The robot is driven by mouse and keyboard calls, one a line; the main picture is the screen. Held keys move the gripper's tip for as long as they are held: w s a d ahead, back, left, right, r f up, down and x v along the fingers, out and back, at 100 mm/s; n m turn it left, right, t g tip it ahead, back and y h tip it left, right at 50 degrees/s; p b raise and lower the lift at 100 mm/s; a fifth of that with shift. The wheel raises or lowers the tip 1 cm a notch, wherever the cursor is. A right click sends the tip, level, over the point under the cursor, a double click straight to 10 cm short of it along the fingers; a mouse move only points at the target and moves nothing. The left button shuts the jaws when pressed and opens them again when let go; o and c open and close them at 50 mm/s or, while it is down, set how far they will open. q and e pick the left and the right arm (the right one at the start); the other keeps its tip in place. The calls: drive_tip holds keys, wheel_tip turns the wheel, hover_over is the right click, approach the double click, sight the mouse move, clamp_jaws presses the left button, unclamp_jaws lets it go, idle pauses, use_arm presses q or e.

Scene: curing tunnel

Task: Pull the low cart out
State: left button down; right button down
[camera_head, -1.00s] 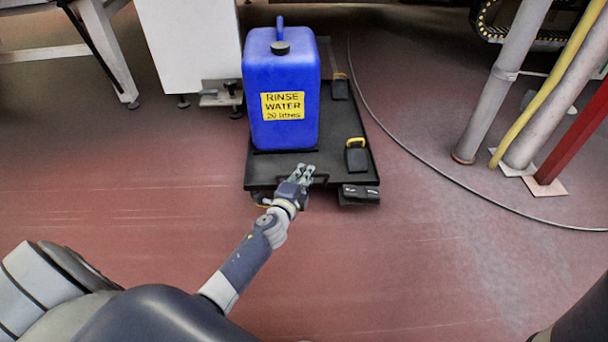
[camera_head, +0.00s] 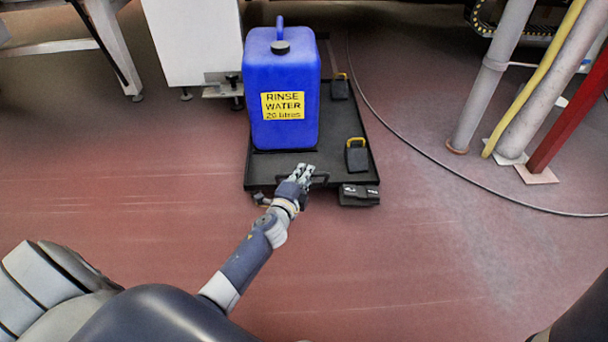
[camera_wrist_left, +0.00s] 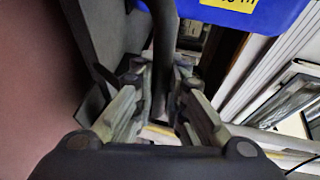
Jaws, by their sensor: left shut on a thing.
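The low cart (camera_head: 334,125) is a flat black platform near the middle of the head view. A blue rinse water container (camera_head: 284,100) with a yellow label stands upright on it. My left gripper (camera_head: 302,172) is at the cart's near edge, shut on its dark handle (camera_head: 318,180). In the left wrist view, the dark handle bar (camera_wrist_left: 163,60) runs between the fingers of my left gripper (camera_wrist_left: 160,100). The fingers hide part of the handle. My right gripper is not in view.
Two black blocks with yellow tops, one near (camera_head: 357,157) and one far (camera_head: 340,88), sit on the cart's right side. A white cabinet (camera_head: 195,40) stands close behind left. Pipes (camera_head: 492,75) rise at the right. A cable (camera_head: 420,153) curves over the floor. The near floor is clear.

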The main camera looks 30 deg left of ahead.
use_arm(q)
drive_tip(key=c, duration=1.6)
unclamp_jaws()
drive_tip(key=shift+s, duration=0.1)
drive_tip(key=v, duration=0.7)
drive_tip(key=shift+s, duration=0.15)
